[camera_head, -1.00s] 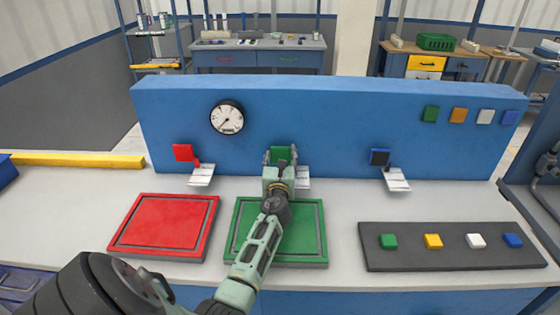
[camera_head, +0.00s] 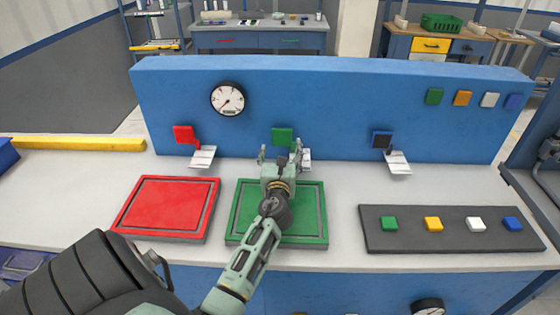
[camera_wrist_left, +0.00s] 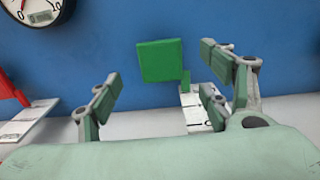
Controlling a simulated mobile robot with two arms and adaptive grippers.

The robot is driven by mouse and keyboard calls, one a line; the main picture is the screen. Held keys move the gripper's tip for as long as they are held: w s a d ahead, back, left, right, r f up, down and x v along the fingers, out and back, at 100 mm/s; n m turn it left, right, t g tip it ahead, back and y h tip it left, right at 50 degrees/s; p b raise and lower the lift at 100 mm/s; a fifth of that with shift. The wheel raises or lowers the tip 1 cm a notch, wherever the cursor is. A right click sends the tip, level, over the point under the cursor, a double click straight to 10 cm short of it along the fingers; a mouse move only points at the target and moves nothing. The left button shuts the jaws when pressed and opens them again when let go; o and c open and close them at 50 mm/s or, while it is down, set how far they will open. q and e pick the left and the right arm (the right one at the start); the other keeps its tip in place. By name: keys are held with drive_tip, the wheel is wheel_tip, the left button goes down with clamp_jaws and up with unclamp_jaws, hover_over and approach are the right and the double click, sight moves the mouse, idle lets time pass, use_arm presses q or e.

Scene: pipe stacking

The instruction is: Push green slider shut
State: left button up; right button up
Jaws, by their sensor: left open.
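The green slider is a green square tab (camera_head: 282,136) on the blue panel, with a white scale plate (camera_head: 306,158) at its lower right. In the left wrist view the green tab (camera_wrist_left: 160,61) sits ahead, between the spread fingers, and the white plate (camera_wrist_left: 196,107) is partly hidden by the right-hand fingers. My left gripper (camera_head: 280,153) is open and empty, in front of and below the tab in the head view. It also shows in the left wrist view (camera_wrist_left: 160,88). No contact with the tab can be made out. My right gripper is not in view.
A red tab (camera_head: 184,134) and a dark blue tab (camera_head: 382,140) flank the green one. A round gauge (camera_head: 228,98) is on the panel. A red tray (camera_head: 166,236), a green tray (camera_head: 285,240) and a dark board (camera_head: 440,242) with coloured blocks lie on the table.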

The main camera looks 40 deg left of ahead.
use_arm(q)
drive_tip(key=shift+v, duration=2.7)
